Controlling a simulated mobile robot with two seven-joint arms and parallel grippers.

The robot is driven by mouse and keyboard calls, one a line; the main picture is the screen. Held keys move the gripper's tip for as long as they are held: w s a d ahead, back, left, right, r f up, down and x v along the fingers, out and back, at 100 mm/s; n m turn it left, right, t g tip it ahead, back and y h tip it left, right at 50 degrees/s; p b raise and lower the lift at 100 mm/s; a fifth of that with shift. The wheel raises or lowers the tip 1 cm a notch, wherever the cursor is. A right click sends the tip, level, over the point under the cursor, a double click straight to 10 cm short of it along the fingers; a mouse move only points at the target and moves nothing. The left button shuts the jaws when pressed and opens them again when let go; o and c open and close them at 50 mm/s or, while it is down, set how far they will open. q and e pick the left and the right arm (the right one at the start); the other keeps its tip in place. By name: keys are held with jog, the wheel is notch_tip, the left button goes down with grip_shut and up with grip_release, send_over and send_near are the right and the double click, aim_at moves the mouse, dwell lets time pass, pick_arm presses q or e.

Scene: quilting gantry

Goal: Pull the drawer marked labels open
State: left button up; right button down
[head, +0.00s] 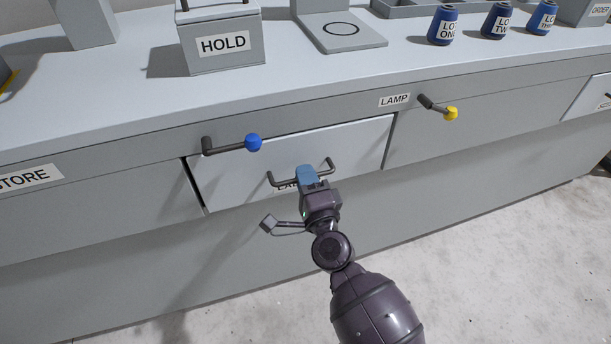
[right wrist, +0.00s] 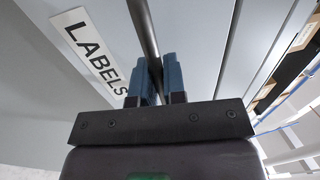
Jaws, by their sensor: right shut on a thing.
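The labels drawer is the pale front panel (head: 235,180) under the counter, and its label shows partly behind my gripper. In the right wrist view the label (right wrist: 92,48) reads LABELS. A dark bar handle (head: 326,168) runs across the drawer front. My right gripper (head: 306,172) is shut on this handle; in the right wrist view its two blue fingers (right wrist: 152,78) stand on either side of the bar (right wrist: 144,28). My left gripper is not in view.
A lever with a blue knob (head: 253,142) sticks out above the drawer. A yellow-knobbed lever (head: 450,113) is right of the LAMP label (head: 394,100). A HOLD box (head: 222,62) and blue lot spools (head: 443,25) stand on the counter. The floor (head: 520,260) in front is clear.

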pick_arm(q)
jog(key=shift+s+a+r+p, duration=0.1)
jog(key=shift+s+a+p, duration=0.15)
jog(key=shift+p, duration=0.6)
pick_arm(e)
jog(key=r+v, duration=0.2)
jog(key=v, duration=1.1)
jog(key=s+r+v, duration=0.1)
jog(key=r+v, duration=0.2)
jog(key=v, duration=1)
jog(key=shift+s+d, duration=0.15)
jog(key=shift+d, duration=0.15)
jog(key=c, duration=1.2)
grip_release()
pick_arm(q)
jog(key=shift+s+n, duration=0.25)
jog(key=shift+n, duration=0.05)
pick_arm(e)
jog(key=v, duration=1.1)
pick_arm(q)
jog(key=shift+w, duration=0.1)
pick_arm(e)
jog(key=shift+a, duration=0.1)
